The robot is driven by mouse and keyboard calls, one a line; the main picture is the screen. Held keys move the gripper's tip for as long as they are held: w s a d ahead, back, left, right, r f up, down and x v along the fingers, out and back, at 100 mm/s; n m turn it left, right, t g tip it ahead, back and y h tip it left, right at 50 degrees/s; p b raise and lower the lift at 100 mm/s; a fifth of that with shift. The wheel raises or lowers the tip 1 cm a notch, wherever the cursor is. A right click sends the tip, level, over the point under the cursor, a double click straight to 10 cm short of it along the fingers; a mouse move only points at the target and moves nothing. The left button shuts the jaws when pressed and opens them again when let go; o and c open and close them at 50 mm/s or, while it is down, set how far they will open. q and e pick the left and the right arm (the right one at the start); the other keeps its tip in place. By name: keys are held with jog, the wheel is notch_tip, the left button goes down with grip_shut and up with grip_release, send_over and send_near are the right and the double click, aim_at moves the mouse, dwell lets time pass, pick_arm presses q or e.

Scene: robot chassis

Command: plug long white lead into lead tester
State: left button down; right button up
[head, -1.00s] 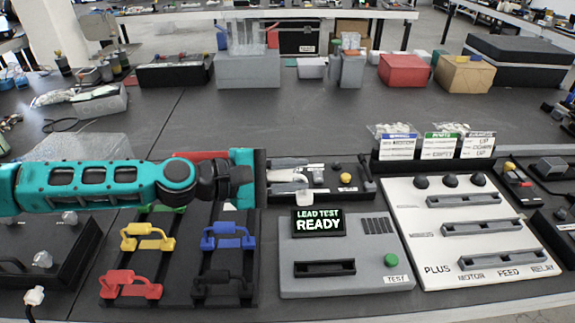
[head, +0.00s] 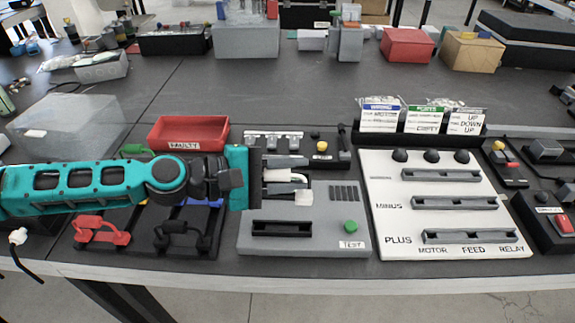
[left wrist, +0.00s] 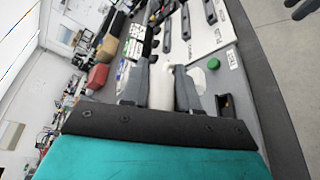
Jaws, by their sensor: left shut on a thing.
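The lead tester (head: 341,216) is a grey box with a dark slot (head: 282,228) at its front and a green TEST button. Its display is hidden behind my left gripper. My left gripper (head: 301,177) is shut on a white lead end (head: 303,197), which shows at its fingertips over the tester's back part, apart from the slot. The left wrist view shows this white piece (left wrist: 161,85) between the two grey fingers. I cannot see the rest of its lead. Another white plug (head: 18,236) on a dark cable hangs at the far left. My right gripper is out of view.
A white panel (head: 385,221) with several slots stands right of the tester. Leads with red (head: 103,230) and black handles lie in a dark rack to its left, partly under my arm. A red FAULTY bin (head: 188,132) stands behind my arm.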

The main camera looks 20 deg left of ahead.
pick_arm(q)
jog(key=shift+s+d, duration=0.2)
jog(key=shift+d, duration=0.15)
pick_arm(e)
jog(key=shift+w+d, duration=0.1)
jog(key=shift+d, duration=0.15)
pick_arm(q)
jog(key=shift+f, duration=0.1)
notch_tip(320, 180, down, 6)
jog(key=b, duration=0.4)
jog(key=shift+r+b, duration=0.25)
jog(key=shift+b, duration=0.15)
jog(key=shift+f, duration=0.15)
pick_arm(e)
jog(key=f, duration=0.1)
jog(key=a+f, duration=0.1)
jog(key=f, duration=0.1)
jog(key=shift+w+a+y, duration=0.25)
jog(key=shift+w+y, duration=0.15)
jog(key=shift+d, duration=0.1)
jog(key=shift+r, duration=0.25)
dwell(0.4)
pick_arm(q)
jog(key=shift+f+b, duration=0.9)
jog(key=shift+f, duration=0.3)
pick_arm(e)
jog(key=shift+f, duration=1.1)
